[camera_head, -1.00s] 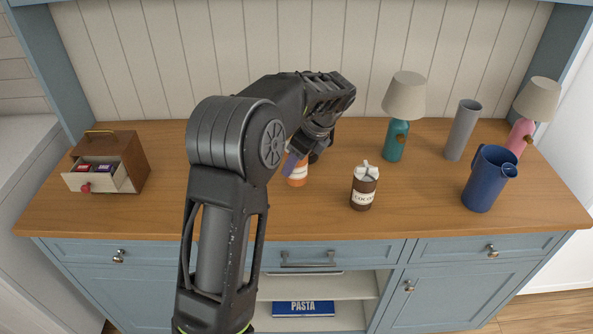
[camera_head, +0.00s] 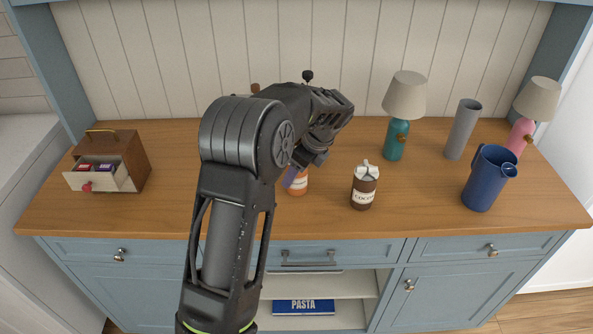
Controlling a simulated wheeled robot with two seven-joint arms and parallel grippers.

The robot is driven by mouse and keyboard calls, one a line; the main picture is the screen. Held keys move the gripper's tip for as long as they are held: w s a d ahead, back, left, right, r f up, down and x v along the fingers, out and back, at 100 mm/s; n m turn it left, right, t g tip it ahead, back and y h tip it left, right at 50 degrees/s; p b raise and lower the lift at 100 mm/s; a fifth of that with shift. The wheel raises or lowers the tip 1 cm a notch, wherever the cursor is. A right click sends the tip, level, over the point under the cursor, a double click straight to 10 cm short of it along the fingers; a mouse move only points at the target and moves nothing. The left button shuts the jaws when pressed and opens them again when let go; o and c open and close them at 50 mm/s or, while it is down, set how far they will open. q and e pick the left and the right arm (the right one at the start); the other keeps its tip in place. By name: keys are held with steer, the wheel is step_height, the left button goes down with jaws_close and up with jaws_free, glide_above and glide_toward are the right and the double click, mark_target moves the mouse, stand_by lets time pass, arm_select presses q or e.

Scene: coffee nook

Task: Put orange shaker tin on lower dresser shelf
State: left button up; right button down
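The orange shaker tin (camera_head: 300,185), orange with a pale band, stands on the wooden dresser top, partly hidden by my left gripper (camera_head: 304,168). The gripper points down at the tin, and a purple strip, seemingly a fingertip, overlaps its left side. The arm hides the tin's upper part and most of the fingers, so I cannot tell whether they grip it. The open niche under the middle drawer has an upper shelf (camera_head: 350,284) and a lower shelf (camera_head: 348,317). My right gripper is not in view.
A blue PASTA box (camera_head: 303,307) lies on the lower shelf. A brown cocoa container (camera_head: 363,190) stands right of the tin. A teal lamp (camera_head: 397,140), grey cylinder (camera_head: 462,130), blue jug (camera_head: 484,183) and pink lamp (camera_head: 521,135) stand farther right. A small drawer box (camera_head: 128,160) stands left.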

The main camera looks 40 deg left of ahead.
arm_select(q)
steer(key=shift+o, duration=1.4)
steer(key=shift+r, duration=0.2)
steer(key=v, duration=1.2)
steer(key=shift+b, duration=0.45)
steer(key=shift+s, duration=0.1)
